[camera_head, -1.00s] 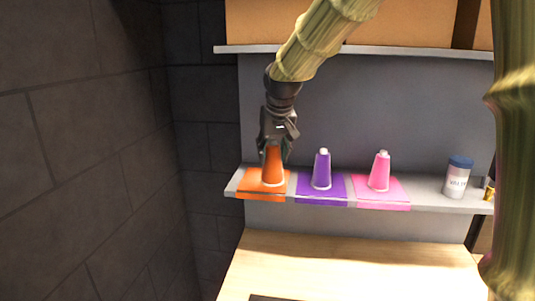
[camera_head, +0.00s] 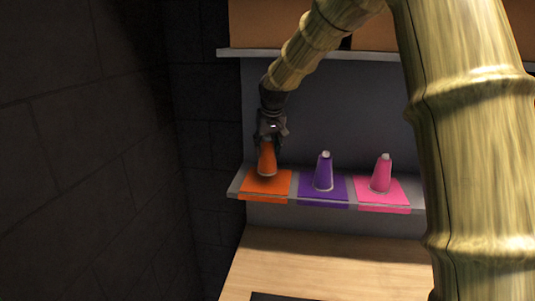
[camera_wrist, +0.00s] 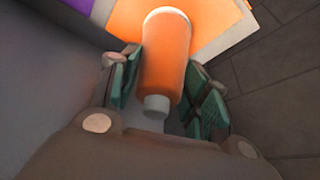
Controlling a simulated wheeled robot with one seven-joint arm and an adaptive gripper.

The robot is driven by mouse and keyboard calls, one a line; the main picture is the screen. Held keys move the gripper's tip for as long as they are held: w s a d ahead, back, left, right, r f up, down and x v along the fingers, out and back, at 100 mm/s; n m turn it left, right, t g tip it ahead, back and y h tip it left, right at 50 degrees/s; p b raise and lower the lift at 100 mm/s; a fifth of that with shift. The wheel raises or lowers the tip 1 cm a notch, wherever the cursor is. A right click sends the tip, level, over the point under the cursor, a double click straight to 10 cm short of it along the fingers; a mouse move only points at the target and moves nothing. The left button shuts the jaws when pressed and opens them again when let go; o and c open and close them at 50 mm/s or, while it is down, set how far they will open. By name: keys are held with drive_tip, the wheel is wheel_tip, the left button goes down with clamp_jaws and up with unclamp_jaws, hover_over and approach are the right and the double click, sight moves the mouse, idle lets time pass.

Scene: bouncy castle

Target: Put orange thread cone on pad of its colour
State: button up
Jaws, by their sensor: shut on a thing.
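The orange thread cone (camera_head: 267,161) is upright, narrow end up, over the orange pad (camera_head: 254,186) at the left end of the shelf. My gripper (camera_head: 269,142) is shut on its upper part from above. In the wrist view the cone (camera_wrist: 166,55) lies between the green-padded fingers (camera_wrist: 165,95), with the orange pad (camera_wrist: 212,16) behind its wide base. The base overlaps the rear part of the pad in the head view. I cannot tell whether it touches the pad or hangs slightly above it.
A purple cone (camera_head: 323,173) stands on a purple pad (camera_head: 311,191) to the right, and a pink cone (camera_head: 381,175) on a pink pad (camera_head: 369,194) beyond it. An upper shelf (camera_head: 235,53) runs above. A dark block wall (camera_head: 90,150) is on the left.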

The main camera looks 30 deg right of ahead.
sight(267, 155)
drive_tip(key=shift+w+f+p, duration=0.2)
drive_tip(key=shift+f+p, duration=0.9)
drive_tip(key=shift+f, duration=0.7)
drive_tip(key=shift+s+r, duration=0.15)
drive_tip(key=shift+s, duration=0.15)
drive_tip(key=o, duration=1.2)
drive_tip(key=shift+w+f, duration=0.15)
drive_tip(key=shift+f, duration=0.1)
drive_tip(key=shift+r, duration=0.1)
drive_tip(key=shift+a+r+b, duration=0.1)
drive_tip(key=shift+r+b, duration=0.35)
drive_tip(key=shift+r, duration=0.1)
drive_tip(key=b+v, duration=0.1)
drive_tip(key=v, duration=0.2)
drive_tip(key=shift+s+r+b, duration=0.25)
drive_tip(key=shift+s+b, duration=0.1)
drive_tip(key=shift+b, duration=0.05)
drive_tip(key=s+a+b, duration=0.1)
drive_tip(key=s+b, duration=0.1)
drive_tip(key=s, duration=0.2)
drive_tip(key=s+a+b, duration=0.1)
drive_tip(key=s+b, duration=0.1)
drive_tip(key=s, duration=0.2)
drive_tip(key=s+a+b, duration=0.1)
drive_tip(key=s, duration=0.2)
drive_tip(key=shift+s+r+b, duration=0.25)
drive_tip(key=shift+s+b, duration=0.15)
